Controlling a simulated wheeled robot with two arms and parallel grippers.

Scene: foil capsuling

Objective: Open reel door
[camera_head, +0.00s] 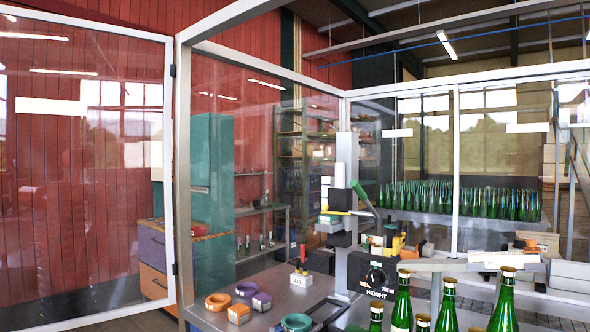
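A glass door panel (168,190) in a pale metal frame stands at the left, with dark hinges on the post (183,130) of the glass enclosure. It appears swung outward from that post. I cannot tell whether this is the reel door; no label or reel shows clearly. Neither of my grippers is in this view.
Green bottles (447,305) stand at the front right, below a grey bar. A teal cabinet (212,170) stands behind the glass, and a rack of many bottles (455,200) stands further back.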

